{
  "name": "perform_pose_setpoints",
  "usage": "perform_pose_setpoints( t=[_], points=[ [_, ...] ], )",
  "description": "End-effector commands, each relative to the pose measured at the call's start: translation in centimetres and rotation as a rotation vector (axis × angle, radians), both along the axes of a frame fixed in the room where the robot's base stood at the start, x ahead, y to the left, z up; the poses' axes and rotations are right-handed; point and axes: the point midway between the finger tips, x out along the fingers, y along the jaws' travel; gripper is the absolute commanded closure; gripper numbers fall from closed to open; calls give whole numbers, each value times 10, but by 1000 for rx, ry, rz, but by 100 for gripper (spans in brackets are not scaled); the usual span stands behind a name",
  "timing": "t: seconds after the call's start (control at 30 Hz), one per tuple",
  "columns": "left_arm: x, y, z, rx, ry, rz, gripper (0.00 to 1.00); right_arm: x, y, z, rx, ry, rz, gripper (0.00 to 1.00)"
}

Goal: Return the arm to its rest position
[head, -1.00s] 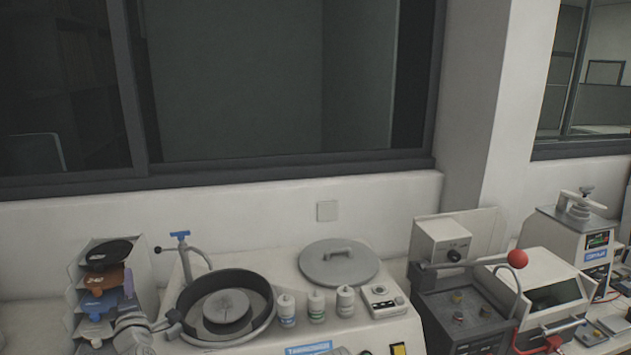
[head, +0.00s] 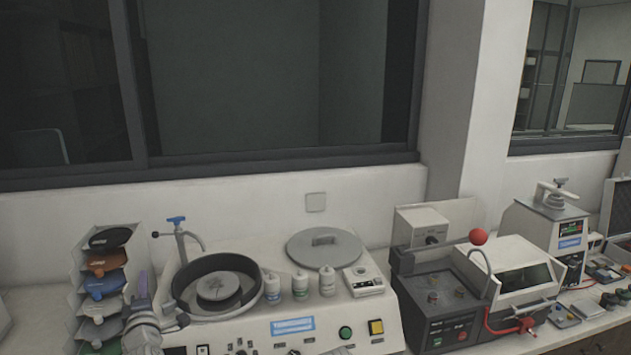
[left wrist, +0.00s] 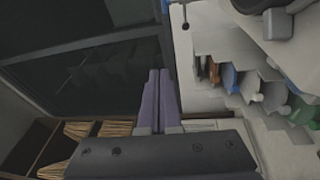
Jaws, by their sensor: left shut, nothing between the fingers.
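My left gripper (head: 142,283) shows at the lower left of the head view, its purple-grey fingers pointing up. It is in front of the rack of coloured discs and to the left of the round polishing bowl. In the left wrist view its fingers (left wrist: 158,85) lie together, with nothing between them. They point toward the dark window and the wall, apart from the machines. My right gripper does not show in either view.
The disc rack (head: 85,262) stands close beside my left gripper. The polishing machine (head: 375,300) with its bowl (head: 180,292) and small bottles (head: 300,285) is to the right. Farther right are a machine with a red-knobbed lever (head: 478,237) and a grey-white machine (head: 535,225).

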Motion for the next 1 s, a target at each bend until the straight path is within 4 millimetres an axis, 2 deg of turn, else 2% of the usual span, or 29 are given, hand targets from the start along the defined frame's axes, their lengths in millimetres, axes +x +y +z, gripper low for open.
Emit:
perform_pose_setpoints(
  t=[0.17,0.37,0.47,0.63,0.77,0.87,1.0],
  points=[
    [12,-27,-20,40,88,-65,100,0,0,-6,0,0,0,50],
    [26,-74,-57,121,249,-184,100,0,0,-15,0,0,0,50],
    [32,-105,-82,181,353,-266,100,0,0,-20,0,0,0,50],
    [29,-180,-146,351,602,-474,100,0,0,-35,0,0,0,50],
    [8,-238,-200,520,813,-665,100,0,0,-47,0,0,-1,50],
    [-19,-277,-240,666,976,-823,100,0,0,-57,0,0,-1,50],
    [-77,-324,-296,913,1228,-1085,100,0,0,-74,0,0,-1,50]
  ],
)
